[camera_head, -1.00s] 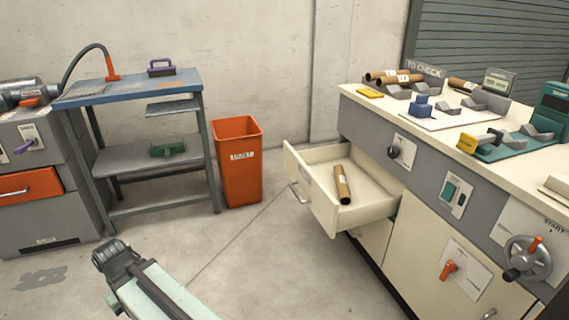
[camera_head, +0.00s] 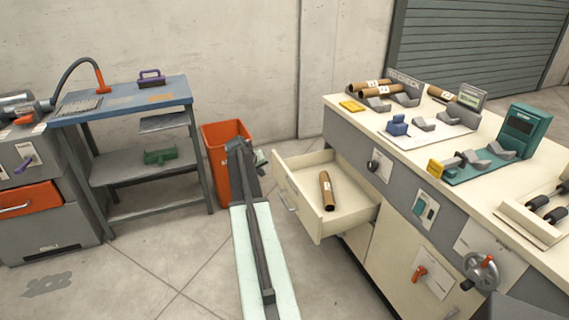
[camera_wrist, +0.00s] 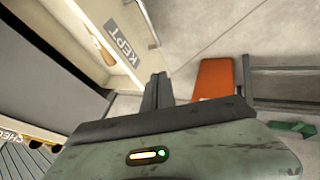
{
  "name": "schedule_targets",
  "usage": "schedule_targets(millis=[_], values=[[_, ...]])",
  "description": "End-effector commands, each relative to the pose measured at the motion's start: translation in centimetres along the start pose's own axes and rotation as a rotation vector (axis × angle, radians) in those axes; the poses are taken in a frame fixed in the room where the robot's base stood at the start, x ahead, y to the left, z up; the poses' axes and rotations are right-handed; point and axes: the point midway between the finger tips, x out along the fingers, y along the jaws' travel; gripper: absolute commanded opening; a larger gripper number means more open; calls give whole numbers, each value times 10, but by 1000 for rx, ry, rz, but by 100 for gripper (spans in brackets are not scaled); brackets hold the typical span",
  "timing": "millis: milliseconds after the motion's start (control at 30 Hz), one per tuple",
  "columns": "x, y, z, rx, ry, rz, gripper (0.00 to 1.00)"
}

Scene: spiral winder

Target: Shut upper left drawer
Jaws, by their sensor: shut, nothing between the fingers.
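The upper left drawer (camera_head: 297,211) of the cream bench is pulled well out, and a brown cardboard tube (camera_head: 326,190) with a label lies inside it. Its front has a metal handle (camera_head: 285,200). My gripper (camera_head: 243,150) is shut and empty, raised to the left of the drawer front, with the orange bin behind it.
The cream bench (camera_head: 400,148) carries tubes, cradles and a green device. An orange bin (camera_head: 226,130) stands behind my arm. A blue-topped table (camera_head: 125,102) and a grey cabinet (camera_head: 50,231) stand at the left. The floor in front of them is clear.

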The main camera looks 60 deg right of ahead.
Motion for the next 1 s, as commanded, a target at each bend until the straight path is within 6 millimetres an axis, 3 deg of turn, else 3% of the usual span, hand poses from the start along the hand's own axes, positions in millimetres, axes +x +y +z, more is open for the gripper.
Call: schedule_targets(millis=[33, 100, 267, 367, 800, 1000], values=[[3, 19, -6, 12, 1, 16, 0], [7, 30, -7, 20, 5, 27, 0], [13, 31, -5, 21, 6, 30, 0], [26, 29, -4, 21, 5, 29, 0], [121, 31, -3, 21, 3, 29, 0], [123, 63, -5, 22, 4, 29, 0]])
